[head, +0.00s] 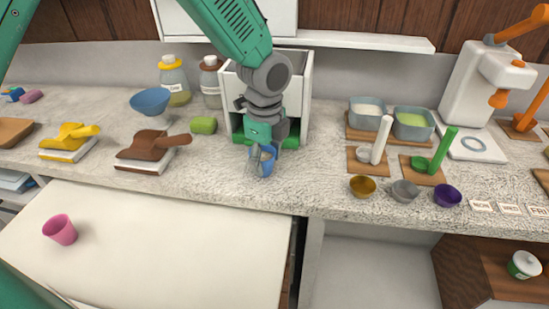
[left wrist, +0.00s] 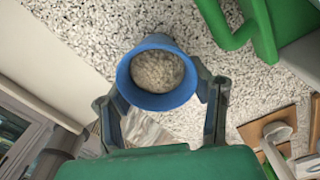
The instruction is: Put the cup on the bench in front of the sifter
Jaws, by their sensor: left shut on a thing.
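My left gripper (head: 262,160) is shut on a blue cup (head: 267,167) at the counter, in front of a white open box with green parts (head: 293,130), which seems to be the sifter. In the left wrist view the fingers of my left gripper (left wrist: 162,105) grip the cup (left wrist: 140,100) from both sides. The cup holds a grainy beige-grey filling (left wrist: 158,71). I cannot tell whether the cup's base touches the bench (head: 225,180). My right gripper is not in view.
A pink cup (head: 60,230) stands on the lower white surface (head: 160,250). Small bowls (head: 405,190) and tubs (head: 413,125) stand to the right. The bench between is clear.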

